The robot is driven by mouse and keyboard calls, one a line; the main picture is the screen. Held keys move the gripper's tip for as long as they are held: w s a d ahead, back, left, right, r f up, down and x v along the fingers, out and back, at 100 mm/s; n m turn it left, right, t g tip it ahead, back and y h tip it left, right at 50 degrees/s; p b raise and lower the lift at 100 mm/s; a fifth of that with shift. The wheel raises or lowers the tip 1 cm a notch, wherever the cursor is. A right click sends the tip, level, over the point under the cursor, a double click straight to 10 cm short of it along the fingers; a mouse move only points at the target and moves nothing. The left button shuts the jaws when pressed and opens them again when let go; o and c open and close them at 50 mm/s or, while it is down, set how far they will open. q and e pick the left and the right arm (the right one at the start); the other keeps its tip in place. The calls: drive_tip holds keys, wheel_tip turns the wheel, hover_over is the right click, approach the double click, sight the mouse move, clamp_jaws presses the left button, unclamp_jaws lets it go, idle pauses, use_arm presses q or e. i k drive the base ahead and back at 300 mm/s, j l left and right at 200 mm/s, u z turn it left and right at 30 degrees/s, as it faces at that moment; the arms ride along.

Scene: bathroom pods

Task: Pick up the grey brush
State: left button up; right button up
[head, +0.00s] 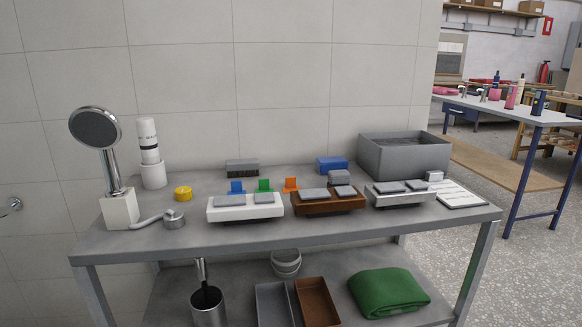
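A grey brush (242,167), a small block with a darker lower part, lies at the back of the grey table against the tiled wall, left of centre. A blue block of similar shape (332,163) lies further right along the wall, with a small grey block (339,177) in front of it. On the lower shelf, a dark-handled brush (203,277) stands in a metal holder (208,310). Neither of my grippers is in view.
White (215,214), brown (310,208) and silver (400,202) trays holding grey blocks line the table's front. Coloured clips stand behind them. A shower head (95,128), white bottle (148,140) and yellow cap (183,193) are left; a grey bin (405,156) is right.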

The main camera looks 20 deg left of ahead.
sight(253, 165)
drive_tip(key=u, duration=0.8)
drive_tip(key=i+l+u, duration=0.5)
drive_tip(key=i+j, duration=0.05)
drive_tip(key=i, duration=0.05)
